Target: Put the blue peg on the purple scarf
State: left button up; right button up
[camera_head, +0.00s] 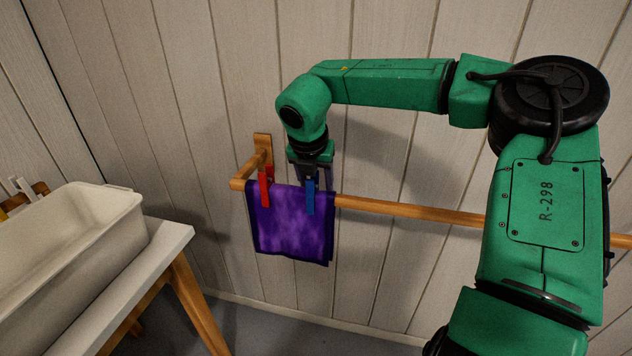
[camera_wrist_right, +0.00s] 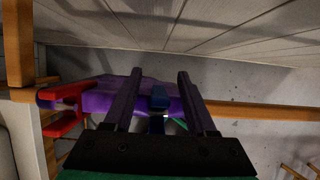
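The purple scarf (camera_head: 288,236) hangs over a wooden rail near its left end. It also shows in the right wrist view (camera_wrist_right: 100,102). The blue peg (camera_head: 310,199) sits upright on the scarf's top edge near its right side; it also shows in the right wrist view (camera_wrist_right: 158,97). My right gripper (camera_head: 312,178) is just above the scarf at the blue peg. In the right wrist view its two fingers (camera_wrist_right: 160,74) are spread on either side of the peg, with a gap on both sides. My left gripper is in no view.
A red peg (camera_head: 265,188) is on the scarf's left side. The wooden rail (camera_head: 410,210) runs bare to the right along the panelled wall (camera_head: 390,160). A white tub (camera_head: 70,235) stands on a table (camera_head: 165,250) at the left.

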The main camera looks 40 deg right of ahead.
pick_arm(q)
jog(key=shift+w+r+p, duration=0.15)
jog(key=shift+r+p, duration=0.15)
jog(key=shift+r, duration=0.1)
pick_arm(e)
jog(key=v, duration=1.4)
jog(key=shift+r, duration=0.3)
jog(key=shift+s+a+f, duration=0.1)
